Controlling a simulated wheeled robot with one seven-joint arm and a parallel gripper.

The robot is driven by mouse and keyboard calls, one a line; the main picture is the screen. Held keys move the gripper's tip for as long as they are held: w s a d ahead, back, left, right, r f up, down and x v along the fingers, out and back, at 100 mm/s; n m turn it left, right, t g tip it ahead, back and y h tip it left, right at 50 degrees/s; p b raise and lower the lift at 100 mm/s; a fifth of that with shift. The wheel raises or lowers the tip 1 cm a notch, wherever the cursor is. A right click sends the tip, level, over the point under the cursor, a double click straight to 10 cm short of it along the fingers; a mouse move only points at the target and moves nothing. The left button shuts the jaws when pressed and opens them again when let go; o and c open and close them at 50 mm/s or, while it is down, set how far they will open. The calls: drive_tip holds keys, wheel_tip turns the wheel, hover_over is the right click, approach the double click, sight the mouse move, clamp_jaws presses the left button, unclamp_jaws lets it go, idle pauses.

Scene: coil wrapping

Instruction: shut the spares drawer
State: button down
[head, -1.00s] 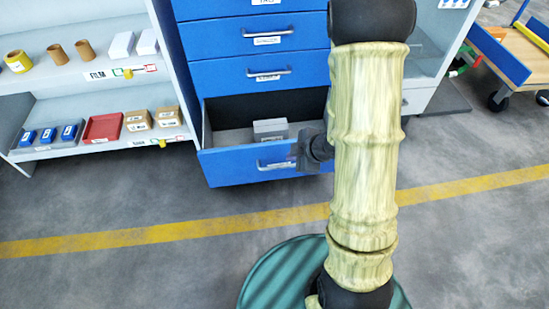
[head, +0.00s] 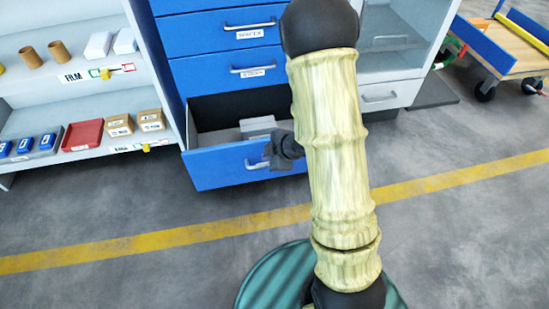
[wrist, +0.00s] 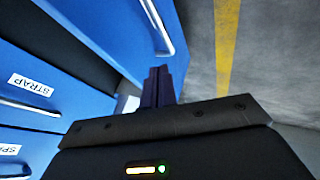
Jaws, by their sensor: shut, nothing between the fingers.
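The bottom blue drawer (head: 225,170) stands pulled out of the blue cabinet; I cannot read its label. A grey box (head: 257,125) lies inside it. My gripper (head: 284,150) is shut and empty, at the right part of the open drawer's front, just right of its handle; I cannot tell whether it touches. In the wrist view my shut fingers (wrist: 158,87) point toward the drawer front (wrist: 115,25) and its handle (wrist: 157,28). A shut drawer (wrist: 25,122) there is labelled STRAP, and the label (wrist: 8,150) beyond it starts with SP.
A white shelf (head: 85,85) with rolls, small boxes and a red tray (head: 82,135) stands at the left. A grey cabinet (head: 390,75) is behind my arm, and a wooden cart (head: 505,55) at the far right. The floor before the drawer is clear, with a yellow line (head: 170,232).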

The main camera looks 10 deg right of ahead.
sight(256, 150)
drive_tip(key=w, duration=0.1)
drive_tip(key=w+f+b, duration=0.1)
drive_tip(key=w, duration=0.1)
drive_tip(key=shift+w+a+f, duration=0.2)
drive_tip(key=shift+a+f, duration=0.05)
drive_tip(key=shift+w, duration=0.8)
drive_tip(key=shift+r, duration=0.1)
drive_tip(key=shift+s, duration=0.1)
